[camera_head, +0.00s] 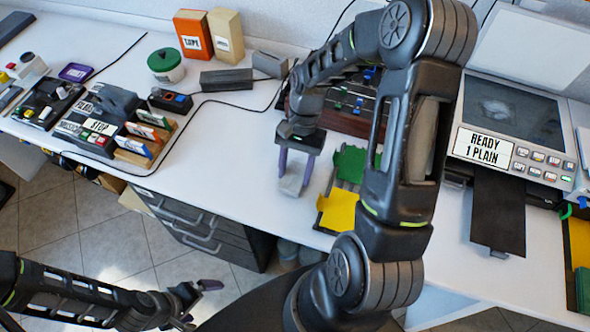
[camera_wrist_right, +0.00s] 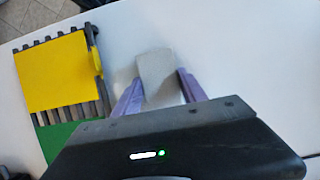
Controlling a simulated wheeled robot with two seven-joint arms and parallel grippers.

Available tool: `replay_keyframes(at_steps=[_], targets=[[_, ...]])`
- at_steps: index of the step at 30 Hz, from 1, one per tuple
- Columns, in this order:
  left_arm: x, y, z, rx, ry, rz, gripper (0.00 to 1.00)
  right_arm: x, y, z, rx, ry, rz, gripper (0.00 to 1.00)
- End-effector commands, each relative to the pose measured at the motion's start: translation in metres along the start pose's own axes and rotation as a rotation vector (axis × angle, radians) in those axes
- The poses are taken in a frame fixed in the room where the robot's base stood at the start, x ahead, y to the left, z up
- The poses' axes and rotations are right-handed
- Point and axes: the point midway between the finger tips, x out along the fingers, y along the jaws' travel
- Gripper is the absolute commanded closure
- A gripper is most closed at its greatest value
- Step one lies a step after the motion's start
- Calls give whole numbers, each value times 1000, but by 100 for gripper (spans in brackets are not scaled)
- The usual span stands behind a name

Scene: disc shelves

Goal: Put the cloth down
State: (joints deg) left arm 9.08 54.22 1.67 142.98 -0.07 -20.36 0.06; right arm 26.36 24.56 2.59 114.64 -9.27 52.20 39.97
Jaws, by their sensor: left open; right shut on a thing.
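The cloth is a small light grey piece (camera_head: 293,181), also seen in the right wrist view (camera_wrist_right: 159,70). My right gripper (camera_head: 295,170) points down over the white table, with its purple fingers on either side of the cloth. It is shut on the cloth, and the two fingers also show in the right wrist view (camera_wrist_right: 158,88). I cannot tell whether the cloth's lower edge touches the table. My left gripper (camera_head: 205,300) is open and empty, low at the bottom of the head view, away from the table top.
A rack with a yellow piece (camera_head: 337,211) and a green piece (camera_head: 351,164) stands right of the cloth. A printer-like machine (camera_head: 510,140) is at the right, a labelled console (camera_head: 100,122) at the left. The white table (camera_head: 225,150) is clear left of the cloth.

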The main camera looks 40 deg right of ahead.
Motion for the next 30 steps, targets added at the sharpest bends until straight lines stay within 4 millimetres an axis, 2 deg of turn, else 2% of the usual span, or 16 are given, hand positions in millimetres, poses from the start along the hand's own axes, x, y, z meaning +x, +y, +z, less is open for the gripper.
replay_keyframes(at_steps=[4, 5, 12, 23, 30], targets=[[3, -1, 0, 0, 0, 0, 0, 4, 0, -2, 0, 0, 0, 90], [2, -1, 0, 0, 0, 0, 0, 3, 0, -1, 0, 0, 0, 48], [2, -1, 0, 0, 0, 0, 0, 3, 0, -1, 0, 0, 0, 29], [1, 0, 0, 0, 0, 0, 0, 2, 0, 0, 0, -1, 0, 29], [2, -1, 0, 0, 0, 0, 0, -16, 0, -1, 1, 2, -1, 29]])
